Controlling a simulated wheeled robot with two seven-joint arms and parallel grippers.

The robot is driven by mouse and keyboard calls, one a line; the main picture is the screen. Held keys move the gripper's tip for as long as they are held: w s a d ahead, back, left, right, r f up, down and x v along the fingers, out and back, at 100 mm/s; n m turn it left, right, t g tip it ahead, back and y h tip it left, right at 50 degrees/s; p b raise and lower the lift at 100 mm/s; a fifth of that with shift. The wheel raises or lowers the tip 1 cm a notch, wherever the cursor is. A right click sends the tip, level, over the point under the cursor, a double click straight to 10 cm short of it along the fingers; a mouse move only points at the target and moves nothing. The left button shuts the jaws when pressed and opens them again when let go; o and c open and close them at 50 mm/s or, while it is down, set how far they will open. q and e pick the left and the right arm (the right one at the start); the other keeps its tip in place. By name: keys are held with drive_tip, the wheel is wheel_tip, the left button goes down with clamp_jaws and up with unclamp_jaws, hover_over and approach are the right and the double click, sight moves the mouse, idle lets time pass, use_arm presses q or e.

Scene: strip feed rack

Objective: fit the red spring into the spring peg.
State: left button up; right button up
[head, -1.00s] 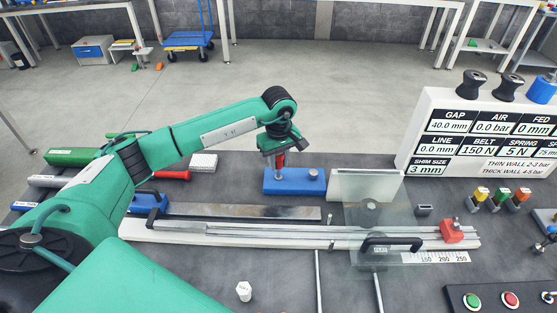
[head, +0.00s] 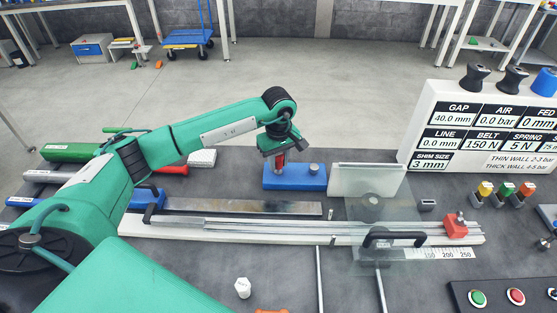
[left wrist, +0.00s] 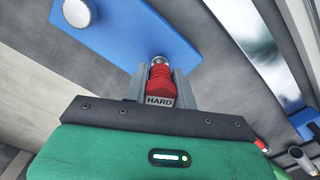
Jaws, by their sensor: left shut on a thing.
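The red spring piece (left wrist: 161,97), marked HARD, is between the two grey jaws of my left gripper (left wrist: 160,88), which is shut on it. A silvery tip shows at its far end; I cannot tell if that is the spring or the peg. In the head view the left gripper (head: 280,169) and the red spring (head: 281,160) are over the left part of the blue block (head: 300,183). The blue block also shows in the left wrist view (left wrist: 125,35), with a grey round knob (left wrist: 76,12). The spring peg is not clearly visible. My right gripper is out of view.
A clear panel with a black handle (head: 394,237) stands on the metal rail right of centre. A white plate (head: 367,180) stands just right of the blue block. A sign board (head: 480,135) is at the right. A white nut (head: 243,288) lies in front.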

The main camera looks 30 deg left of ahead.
use_arm(q)
drive_tip(key=shift+f+b, duration=0.7)
drive_tip(key=shift+f, duration=0.1)
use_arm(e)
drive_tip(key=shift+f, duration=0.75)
use_arm(q)
drive_tip(key=o, duration=1.1)
drive_tip(key=shift+c, duration=0.2)
drive_tip(key=shift+w+r, duration=0.1)
drive_tip(key=shift+r, duration=0.55)
wheel_tip(320, 180, up, 12)
drive_tip(key=shift+f+b, duration=0.15)
drive_tip(key=shift+b, duration=1.1)
drive_tip(key=shift+r, duration=0.35)
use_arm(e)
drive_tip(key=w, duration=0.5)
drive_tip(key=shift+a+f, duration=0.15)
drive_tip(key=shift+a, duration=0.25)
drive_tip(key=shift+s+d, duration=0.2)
use_arm(q)
drive_tip(key=shift+f, duration=0.1)
